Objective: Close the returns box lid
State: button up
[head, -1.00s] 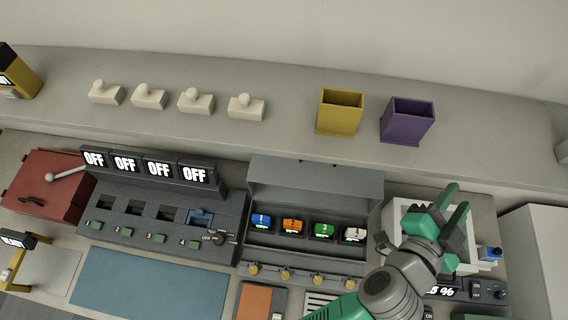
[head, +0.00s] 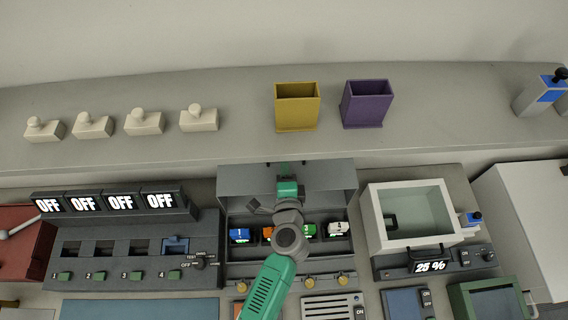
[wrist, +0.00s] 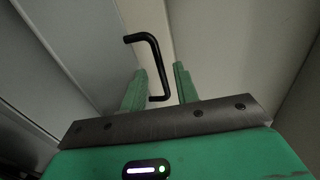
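A dark grey box (head: 232,222) stands at the centre of the head view with its lid (head: 240,180) raised at the back. No label for a returns box is legible. Several numbered radios, including a blue one (head: 239,235) and a green one (head: 308,230), sit inside. My gripper (head: 286,172) is in front of the raised lid and reaches up to its top edge. In the wrist view, my gripper (wrist: 160,85) is open, its two green fingers apart. A black bar handle (wrist: 156,62) on a grey panel shows between and beyond the fingertips; contact cannot be told.
A yellow bin (head: 297,108) and a purple bin (head: 367,105) stand on the shelf behind the lid. A white-rimmed box (head: 376,222) stands to the right, and a switch panel (head: 130,250) with OFF displays to the left.

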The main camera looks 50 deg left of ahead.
jog(key=shift+w+a+f, duration=0.1)
jog(key=shift+w+a, duration=0.35)
jog(key=shift+a, duration=0.1)
jog(key=shift+c, duration=0.4)
grip_shut()
jog(key=shift+s+d, duration=0.1)
